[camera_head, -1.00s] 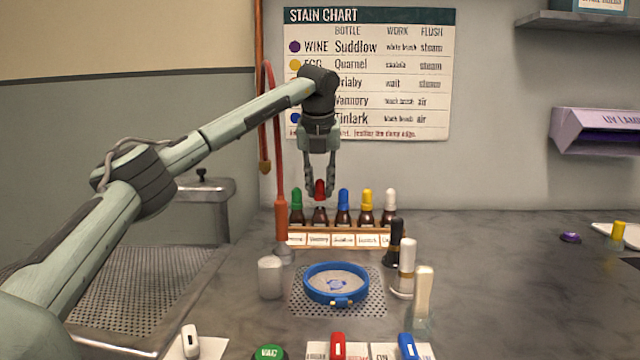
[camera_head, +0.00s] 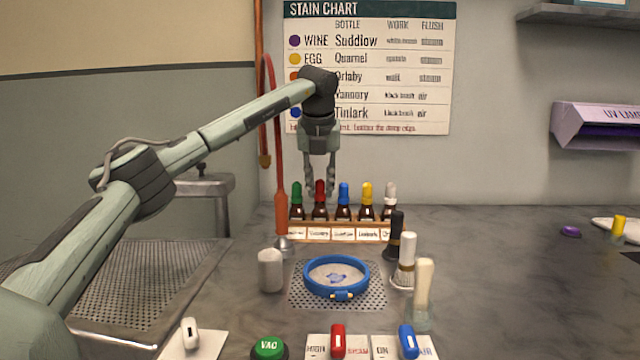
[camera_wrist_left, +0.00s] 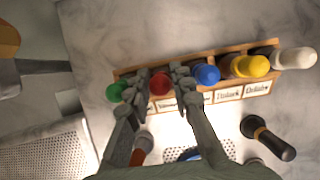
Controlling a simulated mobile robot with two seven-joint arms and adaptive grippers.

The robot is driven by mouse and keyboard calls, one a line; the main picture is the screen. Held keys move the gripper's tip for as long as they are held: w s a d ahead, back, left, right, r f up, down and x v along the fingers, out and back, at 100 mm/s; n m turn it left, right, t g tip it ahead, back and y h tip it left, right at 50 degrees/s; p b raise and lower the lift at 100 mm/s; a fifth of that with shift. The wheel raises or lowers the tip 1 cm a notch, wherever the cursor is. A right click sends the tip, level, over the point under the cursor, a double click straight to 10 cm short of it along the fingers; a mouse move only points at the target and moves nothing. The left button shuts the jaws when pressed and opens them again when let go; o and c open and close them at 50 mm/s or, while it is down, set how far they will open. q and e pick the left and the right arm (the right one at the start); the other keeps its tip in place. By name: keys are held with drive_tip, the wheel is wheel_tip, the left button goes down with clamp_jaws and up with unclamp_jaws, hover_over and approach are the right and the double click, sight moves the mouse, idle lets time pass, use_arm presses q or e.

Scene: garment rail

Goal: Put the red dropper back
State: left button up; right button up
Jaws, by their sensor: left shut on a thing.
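The red dropper (camera_head: 320,188) is at the second place from the left in the wooden rack (camera_head: 340,224), above a brown bottle (camera_head: 320,213). Its bulb is about level with the green, blue, yellow and white ones. My left gripper (camera_head: 319,192) points straight down with its fingers on both sides of the red bulb, shut on it. In the left wrist view the red bulb (camera_wrist_left: 159,84) shows between the two fingers. Whether its lower end is fully seated in the bottle is hidden. My right gripper is not in view.
The green dropper (camera_head: 297,190) and blue dropper (camera_head: 343,193) stand close on either side of the fingers. A hanging orange-red tool (camera_head: 281,215) is left of the rack. Several brushes (camera_head: 405,260) stand at right, and a blue hoop (camera_head: 337,277) lies in front.

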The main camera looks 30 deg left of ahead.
use_arm(q)
drive_tip(key=shift+f, duration=0.1)
drive_tip(key=o, duration=0.9)
drive_tip(key=shift+c, duration=0.2)
drive_tip(key=shift+r+p, duration=2.4)
drive_tip(key=shift+r, duration=1.4)
